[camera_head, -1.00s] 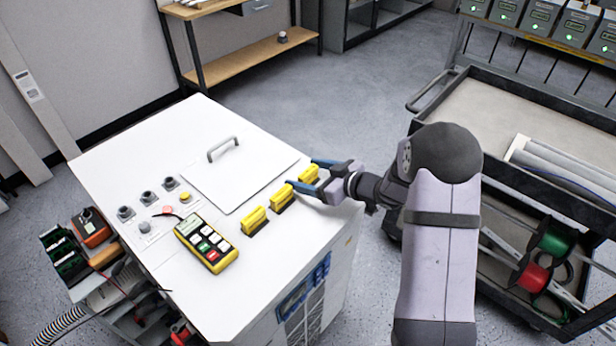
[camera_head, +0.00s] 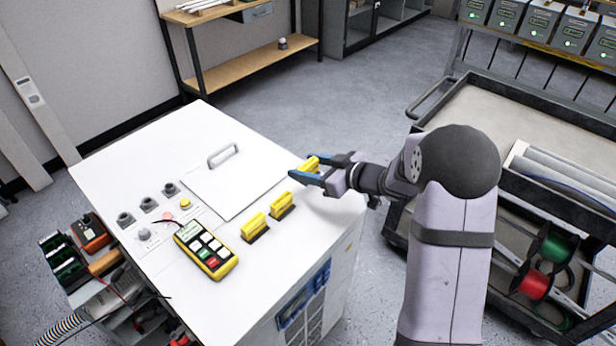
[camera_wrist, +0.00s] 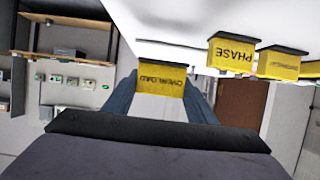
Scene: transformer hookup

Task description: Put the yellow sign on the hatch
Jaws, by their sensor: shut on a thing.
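My gripper (camera_head: 314,169) is shut on a yellow sign (camera_head: 309,164) and holds it above the far right part of the white cabinet top. In the wrist view this sign (camera_wrist: 161,79) sits between the blue fingers and reads OVERLOAD, upside down in the picture. The hatch (camera_head: 235,188) is a flat white square panel with a grey handle (camera_head: 224,155), left of my gripper. Two more yellow signs stand on dark bases along the right edge: a middle one (camera_head: 281,204) and a nearer one (camera_head: 254,227). In the wrist view one sign (camera_wrist: 233,54) reads PHASE; the other (camera_wrist: 280,65) is hard to read.
A yellow handheld keypad (camera_head: 207,249) lies in front of the hatch. Black knobs (camera_head: 148,205) and a yellow button stand left of it. The hatch surface is clear except for its handle. A dark cart (camera_head: 480,115) stands at the right.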

